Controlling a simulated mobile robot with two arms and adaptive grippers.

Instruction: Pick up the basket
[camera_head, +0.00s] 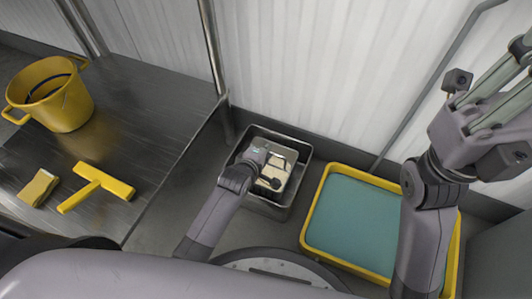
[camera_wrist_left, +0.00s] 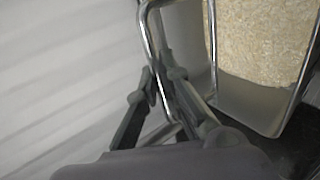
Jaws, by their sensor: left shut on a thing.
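The basket (camera_head: 291,156) is a small metal-rimmed container with pale, grainy contents, sitting within a grey metal bin (camera_head: 263,204) in the middle of the head view. In the left wrist view the basket (camera_wrist_left: 187,32) fills the upper right, with shiny wire along its edges and rice-like grains inside. My left gripper (camera_wrist_left: 165,82) is shut on the basket's wire at its near side. In the head view the left gripper (camera_head: 262,160) reaches down over the basket and hides part of it. My right gripper (camera_head: 492,105) is raised at the right edge, away from the basket, its fingertips unclear.
A yellow-rimmed tray (camera_head: 309,205) with a teal inside lies right of the bin. The steel table (camera_head: 130,130) at left holds a yellow bucket (camera_head: 62,105), a yellow T-shaped tool (camera_head: 95,187) and a yellow sponge-like block (camera_head: 38,188). A pale ribbed wall stands behind.

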